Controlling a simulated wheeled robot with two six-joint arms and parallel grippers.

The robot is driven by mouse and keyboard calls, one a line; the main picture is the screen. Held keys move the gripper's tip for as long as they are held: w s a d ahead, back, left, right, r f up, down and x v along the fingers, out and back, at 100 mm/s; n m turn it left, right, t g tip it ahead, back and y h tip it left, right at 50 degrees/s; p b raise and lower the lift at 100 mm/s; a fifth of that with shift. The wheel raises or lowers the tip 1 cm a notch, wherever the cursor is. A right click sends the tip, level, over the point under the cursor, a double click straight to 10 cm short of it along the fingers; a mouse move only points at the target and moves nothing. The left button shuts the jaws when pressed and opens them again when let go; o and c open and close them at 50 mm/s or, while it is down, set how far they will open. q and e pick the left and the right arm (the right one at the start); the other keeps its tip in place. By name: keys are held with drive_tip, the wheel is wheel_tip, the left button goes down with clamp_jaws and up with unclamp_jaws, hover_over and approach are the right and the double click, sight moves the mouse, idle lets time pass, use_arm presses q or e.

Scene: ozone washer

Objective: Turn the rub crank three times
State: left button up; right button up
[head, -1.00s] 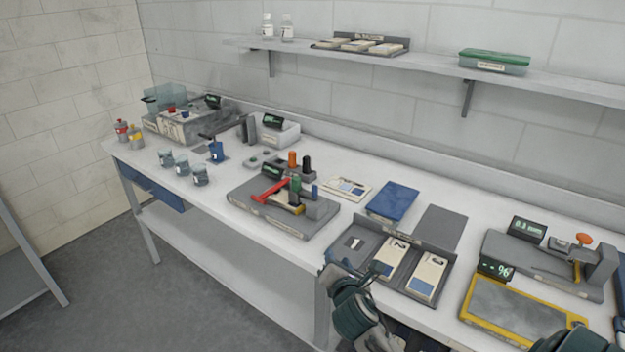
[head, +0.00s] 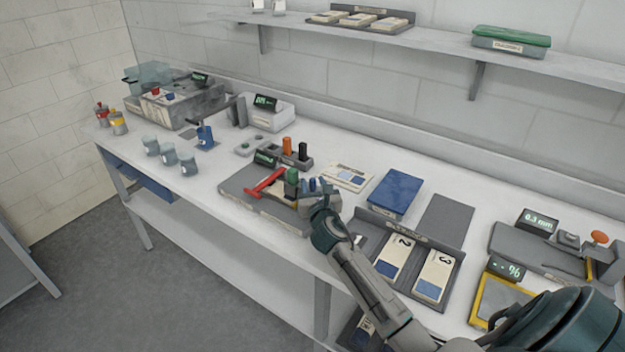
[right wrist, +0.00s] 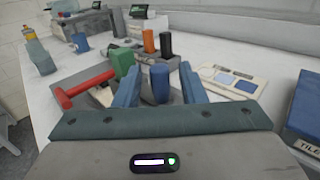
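The rub tester (head: 240,187) is a grey base on the bench with a red T-shaped handle (head: 266,185), a green block (head: 291,176) and a small display. An upright blue knob (right wrist: 160,84) stands at its right side; I take it for the rub crank's knob. My right gripper (head: 318,186) reaches the tester's right end. In the right wrist view its two blue fingers (right wrist: 158,86) are apart, one on each side of the blue knob, with gaps showing. My left gripper is not in view.
Behind the tester stand an orange and a black peg (head: 303,150). To the right are a label card (head: 345,177), a blue tile box (head: 394,193) and a tray of numbered cards (head: 372,222). Several small jars (head: 168,155) stand to the left.

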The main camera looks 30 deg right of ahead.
drive_tip(key=shift+w+d+r, duration=0.15)
drive_tip(key=shift+w+r, duration=0.1)
drive_tip(key=shift+w, duration=0.2)
drive_tip(key=shift+f, duration=0.1)
drive_tip(key=shift+w, duration=0.1)
clamp_jaws()
